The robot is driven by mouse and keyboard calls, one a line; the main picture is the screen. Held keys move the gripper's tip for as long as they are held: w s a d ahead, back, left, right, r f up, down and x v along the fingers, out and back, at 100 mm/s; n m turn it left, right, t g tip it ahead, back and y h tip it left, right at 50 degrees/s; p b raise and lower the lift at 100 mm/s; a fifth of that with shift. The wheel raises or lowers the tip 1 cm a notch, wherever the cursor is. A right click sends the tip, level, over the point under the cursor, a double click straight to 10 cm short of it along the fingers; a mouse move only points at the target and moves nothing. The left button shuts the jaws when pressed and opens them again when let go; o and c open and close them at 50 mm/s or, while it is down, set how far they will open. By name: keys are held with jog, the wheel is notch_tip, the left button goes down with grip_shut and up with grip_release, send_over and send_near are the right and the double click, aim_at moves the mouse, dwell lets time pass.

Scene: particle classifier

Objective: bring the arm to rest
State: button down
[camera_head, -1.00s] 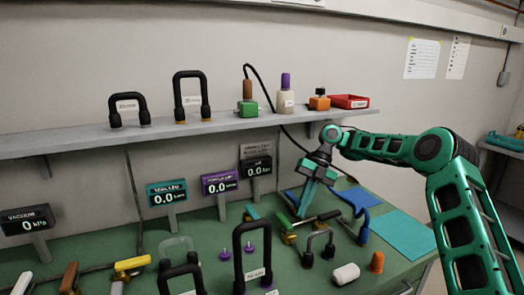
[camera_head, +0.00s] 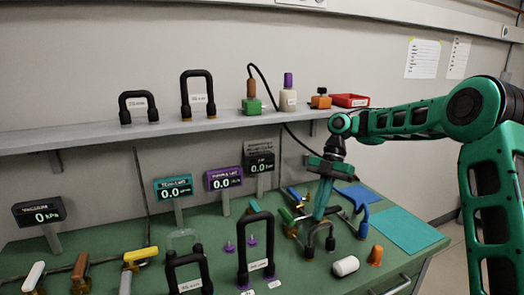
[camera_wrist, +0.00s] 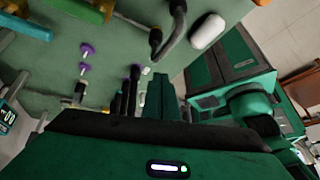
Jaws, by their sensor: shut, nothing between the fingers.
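My green arm reaches in from the right in the head view, and my gripper (camera_head: 320,214) points down over the green bench (camera_head: 225,268). Its fingers are shut with nothing between them. The fingertips are just behind a small black-handled part (camera_head: 320,238) and among several valve handles; I cannot tell whether they touch. In the wrist view the shut gripper fingers (camera_wrist: 163,98) point at the bench, with purple knobs (camera_wrist: 86,50) to the left and a white cylinder (camera_wrist: 208,31) above right.
A tall black handle (camera_head: 242,250) stands left of my gripper. An orange cone (camera_head: 376,256) and a blue handle (camera_head: 363,220) are to the right. Several small displays stand behind. The shelf (camera_head: 190,128) above carries handles, bottles and a red tray (camera_head: 350,100). A blue mat (camera_head: 408,232) is bare.

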jog(key=s+d+r+m+t+h, duration=0.2)
jog(key=s+d+r+m+t, duration=0.15)
jog(key=s+d+m, duration=1.2)
jog(key=s+d+f+m, duration=0.1)
jog(key=s+d+m, duration=0.2)
jog(key=s+m, duration=0.3)
jog(key=s+d+f+m+t, duration=0.1)
jog(key=s+d+m, duration=0.2)
jog(key=s+m, duration=0.3)
jog(key=s+d+f+m+h, duration=0.1)
jog(key=s+d+f+m, duration=0.1)
jog(key=s+m, duration=0.4)
jog(key=s, duration=0.3)
jog(key=shift+s+d, duration=0.15)
jog(key=shift+d, duration=0.25)
jog(key=shift+t, duration=0.25)
jog(key=shift+w+f, duration=0.2)
jog(key=shift+w, duration=0.45)
jog(key=shift+s, duration=0.1)
